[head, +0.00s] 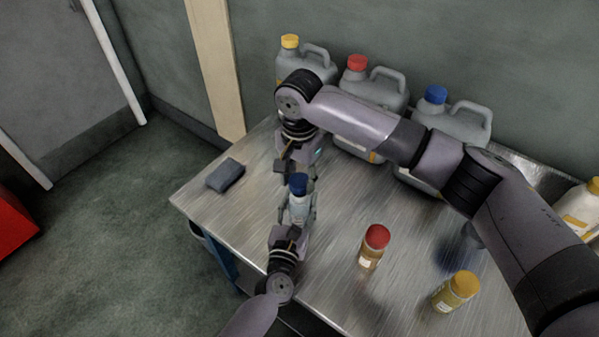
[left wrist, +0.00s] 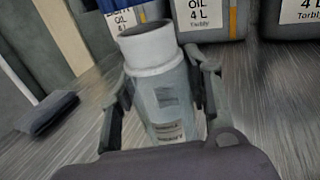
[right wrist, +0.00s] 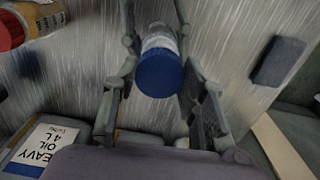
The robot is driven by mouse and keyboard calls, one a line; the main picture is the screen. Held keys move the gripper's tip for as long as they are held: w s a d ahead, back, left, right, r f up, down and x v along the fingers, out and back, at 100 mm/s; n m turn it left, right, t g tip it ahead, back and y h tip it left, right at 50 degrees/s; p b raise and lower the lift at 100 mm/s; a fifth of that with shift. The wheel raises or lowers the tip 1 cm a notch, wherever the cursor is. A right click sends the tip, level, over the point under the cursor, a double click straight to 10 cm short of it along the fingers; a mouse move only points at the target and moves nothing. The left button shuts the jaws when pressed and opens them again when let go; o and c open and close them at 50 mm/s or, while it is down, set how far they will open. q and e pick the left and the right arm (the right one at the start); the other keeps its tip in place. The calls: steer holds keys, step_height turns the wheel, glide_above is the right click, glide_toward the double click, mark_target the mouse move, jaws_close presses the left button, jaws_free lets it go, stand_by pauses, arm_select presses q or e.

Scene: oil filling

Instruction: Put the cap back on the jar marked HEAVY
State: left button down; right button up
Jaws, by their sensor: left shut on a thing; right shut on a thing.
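A clear jar (head: 298,211) stands upright near the table's left front edge; it shows with a pale open neck in the left wrist view (left wrist: 160,95). Its small lower label is blurred but seems to read HEAVY. My left gripper (head: 297,213) is shut around the jar's body, a finger on each side. A blue cap (head: 298,182) is just above the jar's neck, and in the right wrist view (right wrist: 160,74) it lies between my right gripper's fingers. My right gripper (head: 297,171) is shut on the cap.
Three grey jugs with yellow (head: 290,41), red (head: 357,62) and blue (head: 436,94) caps stand along the wall. A red-capped jar (head: 374,246) and a yellow-capped jar (head: 456,292) stand to the right. A dark grey sponge-like block (head: 225,175) lies at left.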

mark_target(300, 206)
steer(key=shift+f, duration=0.2)
stand_by(0.4)
steer(key=shift+f, duration=0.8)
steer(key=shift+f, duration=0.55)
steer(key=m, duration=0.6)
steer(key=shift+a, duration=0.15)
steer(key=m, duration=1.1)
steer(key=shift+a+m, duration=0.1)
steer(key=shift+m, duration=0.2)
steer(key=shift+w+d+m, duration=0.1)
steer(key=shift+d+m, duration=0.1)
steer(key=shift+m, duration=0.7)
